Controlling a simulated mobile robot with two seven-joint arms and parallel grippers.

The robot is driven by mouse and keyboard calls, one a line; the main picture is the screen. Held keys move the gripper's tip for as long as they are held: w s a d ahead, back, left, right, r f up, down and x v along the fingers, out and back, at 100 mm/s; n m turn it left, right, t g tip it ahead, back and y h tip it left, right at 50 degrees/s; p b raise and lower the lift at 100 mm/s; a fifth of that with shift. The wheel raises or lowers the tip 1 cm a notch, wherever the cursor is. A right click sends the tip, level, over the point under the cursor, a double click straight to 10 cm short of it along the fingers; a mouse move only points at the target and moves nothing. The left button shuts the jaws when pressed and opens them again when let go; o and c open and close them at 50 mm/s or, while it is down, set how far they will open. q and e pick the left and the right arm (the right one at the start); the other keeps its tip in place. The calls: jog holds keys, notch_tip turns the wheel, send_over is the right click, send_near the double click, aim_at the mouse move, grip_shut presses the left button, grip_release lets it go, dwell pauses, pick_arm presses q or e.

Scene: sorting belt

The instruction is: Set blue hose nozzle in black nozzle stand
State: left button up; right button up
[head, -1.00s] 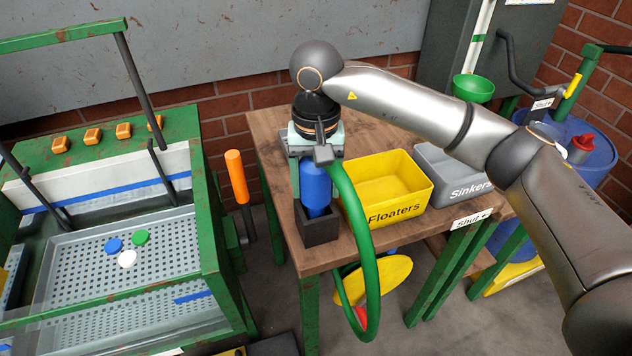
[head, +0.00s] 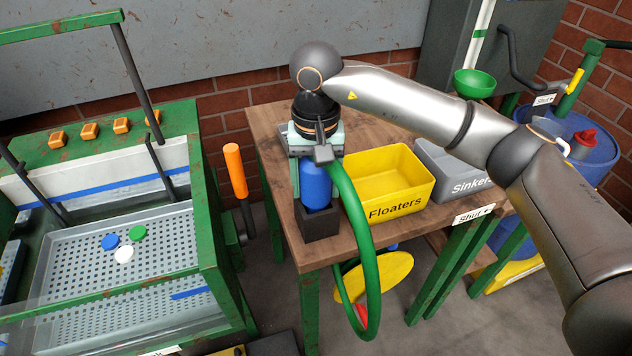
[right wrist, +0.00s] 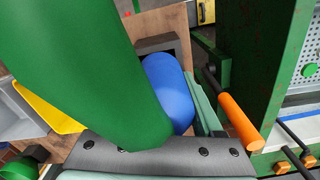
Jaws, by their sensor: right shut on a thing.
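The blue hose nozzle (head: 315,184) is upright, with its lower end at the opening of the black nozzle stand (head: 319,226) on the front left of the wooden table. I cannot tell how deep it sits. My right gripper (head: 314,158) is shut on the nozzle's upper part from above. In the right wrist view the nozzle (right wrist: 168,90) shows beside the green hose (right wrist: 80,70), which hides much of that view; the dark stand (right wrist: 158,43) lies beyond the nozzle. My left gripper is not in view.
The green hose loops over the table's front edge. A yellow Floaters bin (head: 405,206) and a grey Sinkers bin (head: 478,188) stand to the right. An orange-handled lever (head: 235,170) and a green-framed machine with a perforated tray (head: 75,256) are at left.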

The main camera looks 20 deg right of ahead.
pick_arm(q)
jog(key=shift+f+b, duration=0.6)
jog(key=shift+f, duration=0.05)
pick_arm(e)
jog(key=shift+f, duration=0.7)
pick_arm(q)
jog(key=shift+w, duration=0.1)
pick_arm(e)
jog(key=o, duration=1.2)
jog(key=shift+o, duration=0.2)
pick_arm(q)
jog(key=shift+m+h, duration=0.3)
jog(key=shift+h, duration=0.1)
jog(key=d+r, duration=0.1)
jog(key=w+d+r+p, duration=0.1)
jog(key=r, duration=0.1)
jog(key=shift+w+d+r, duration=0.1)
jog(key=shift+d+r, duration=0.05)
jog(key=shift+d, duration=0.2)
pick_arm(e)
notch_tip(320, 180, up, 13)
jog(key=shift+f, duration=0.15)
jog(key=shift+s, duration=0.1)
